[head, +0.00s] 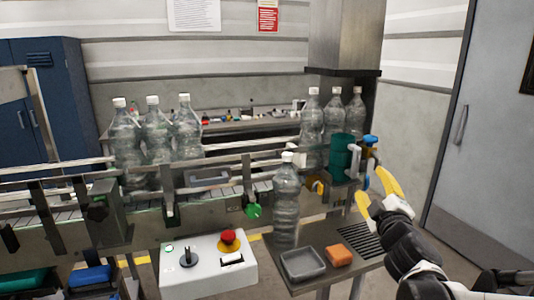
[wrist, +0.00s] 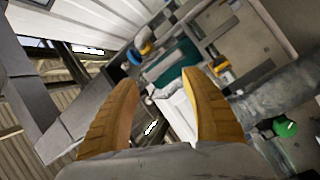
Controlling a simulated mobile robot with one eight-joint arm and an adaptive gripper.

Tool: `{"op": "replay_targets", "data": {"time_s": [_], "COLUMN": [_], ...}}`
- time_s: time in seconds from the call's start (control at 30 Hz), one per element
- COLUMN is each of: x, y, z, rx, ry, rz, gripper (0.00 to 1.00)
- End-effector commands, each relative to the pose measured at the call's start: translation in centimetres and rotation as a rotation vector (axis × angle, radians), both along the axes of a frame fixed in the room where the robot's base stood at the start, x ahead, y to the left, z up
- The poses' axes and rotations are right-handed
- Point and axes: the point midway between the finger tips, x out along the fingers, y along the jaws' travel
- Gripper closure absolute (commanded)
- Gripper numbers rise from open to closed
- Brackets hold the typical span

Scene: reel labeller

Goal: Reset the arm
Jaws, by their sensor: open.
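My gripper (head: 378,190) has yellow fingers and is at the right of the head view, close to the right end of the labeller. In the wrist view my gripper (wrist: 165,105) has its two orange-yellow fingers spread apart with nothing between them. My black and white arm comes in from the lower right. Beyond the fingers lies the dark green reel (wrist: 178,65), which also shows in the head view as a green cylinder (head: 343,157) just left of my gripper.
A clear bottle (head: 286,205) stands on the side table (head: 310,240) near a grey tray (head: 302,263) and an orange block (head: 338,255). A control box (head: 208,265) with a red button is left. More bottles (head: 157,132) stand on the conveyor. A grey door (head: 478,130) is at right.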

Motion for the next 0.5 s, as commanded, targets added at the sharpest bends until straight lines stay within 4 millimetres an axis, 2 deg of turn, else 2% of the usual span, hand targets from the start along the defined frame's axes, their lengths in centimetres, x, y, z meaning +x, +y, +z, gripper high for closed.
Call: {"op": "replay_targets", "data": {"time_s": [0.03, 0.1, 0.17, 0.23, 0.4, 0.5], "x": [-1.8, -4.4, -6.9, -10.2, -19.0, -23.0], "y": [-0.4, -1.2, -1.3, -0.6, 3.7, 6.4], "z": [0.2, -0.5, -2.0, -4.2, -10.5, -12.9], "rx": [0.097, 0.251, 0.381, 0.527, 0.826, 0.935], "ry": [0.031, 0.096, 0.169, 0.271, 0.56, 0.701], "rz": [-0.056, -0.142, -0.206, -0.269, -0.362, -0.381], "gripper": [0.44, 0.44, 0.44, 0.44, 0.44, 0.44]}}
